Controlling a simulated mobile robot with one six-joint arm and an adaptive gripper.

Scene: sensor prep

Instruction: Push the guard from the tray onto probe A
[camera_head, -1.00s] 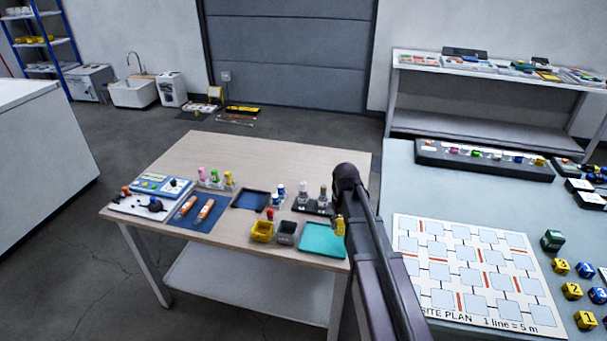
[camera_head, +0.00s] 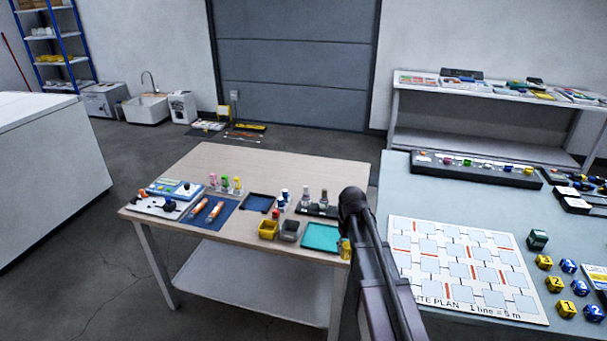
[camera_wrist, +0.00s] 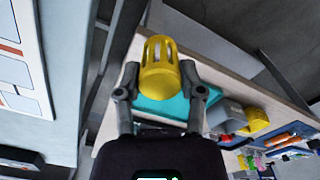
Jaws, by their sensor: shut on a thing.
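My gripper (camera_wrist: 160,78) is shut on a yellow slotted guard (camera_wrist: 158,50), held between its two fingers in the wrist view. In the head view the guard (camera_head: 345,249) shows partly, by the right edge of the wooden table; my arm hides most of the gripper. A teal tray (camera_head: 320,237) lies empty on the table's near right corner, to the left of the guard. Two grey upright pieces, perhaps the probes, stand in a black holder (camera_head: 316,210) behind the tray. No label tells which is probe A.
A yellow bin (camera_head: 267,229) and a grey bin (camera_head: 289,231) stand left of the teal tray. A dark blue tray (camera_head: 247,208) lies behind them. A blue mat (camera_head: 229,213) bears orange-handled tools. A blue-grey table (camera_head: 400,180) with a site plan stands close on the right.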

